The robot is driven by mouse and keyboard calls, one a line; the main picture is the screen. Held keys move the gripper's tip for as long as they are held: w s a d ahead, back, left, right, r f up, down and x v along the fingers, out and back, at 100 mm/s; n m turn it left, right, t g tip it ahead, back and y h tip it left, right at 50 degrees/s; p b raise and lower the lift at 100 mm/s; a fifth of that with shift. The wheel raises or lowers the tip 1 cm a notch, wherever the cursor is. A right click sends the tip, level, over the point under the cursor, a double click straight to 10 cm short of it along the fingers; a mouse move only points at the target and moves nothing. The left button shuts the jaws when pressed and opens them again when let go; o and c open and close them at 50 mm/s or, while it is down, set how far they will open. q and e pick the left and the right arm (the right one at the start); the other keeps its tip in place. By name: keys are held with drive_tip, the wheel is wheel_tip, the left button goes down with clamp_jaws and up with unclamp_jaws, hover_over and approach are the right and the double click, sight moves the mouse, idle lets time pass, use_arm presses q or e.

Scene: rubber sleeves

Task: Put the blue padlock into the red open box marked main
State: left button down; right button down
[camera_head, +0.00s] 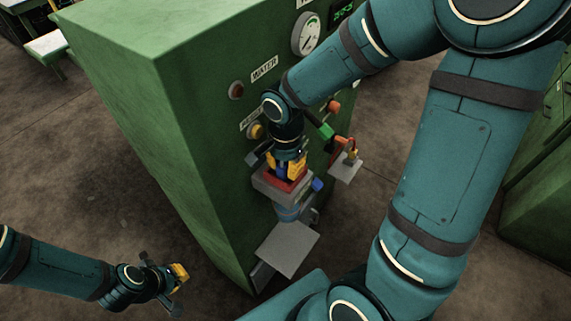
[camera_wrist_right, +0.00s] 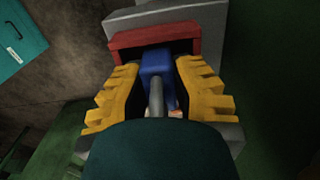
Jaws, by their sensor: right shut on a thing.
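The blue padlock (camera_wrist_right: 157,62) is between the yellow fingers of my right gripper (camera_wrist_right: 155,85), which is shut on it; its grey shackle points toward the wrist. The red open box (camera_wrist_right: 125,40) shows around the padlock's far end, on a grey ledge at the green cabinet. In the head view, my right gripper (camera_head: 288,165) is right over the red box (camera_head: 284,184), fingertips at its opening. I cannot tell how deep the padlock sits. The box's marking is not readable. My left gripper (camera_head: 178,275) is low at the left, away from the box, its finger gap unclear.
The green cabinet (camera_head: 165,110) carries a "WATER" label (camera_head: 264,69), a gauge (camera_head: 306,33) and several buttons. A red-handled part with a small grey shelf (camera_head: 345,168) sits right of the box. A grey plate (camera_head: 287,249) lies below. Open floor is at the left.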

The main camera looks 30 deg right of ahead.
drive_tip(key=c, duration=0.9)
unclamp_jaws()
drive_tip(key=shift+o, duration=0.2)
wheel_tip(320, 180, up, 12)
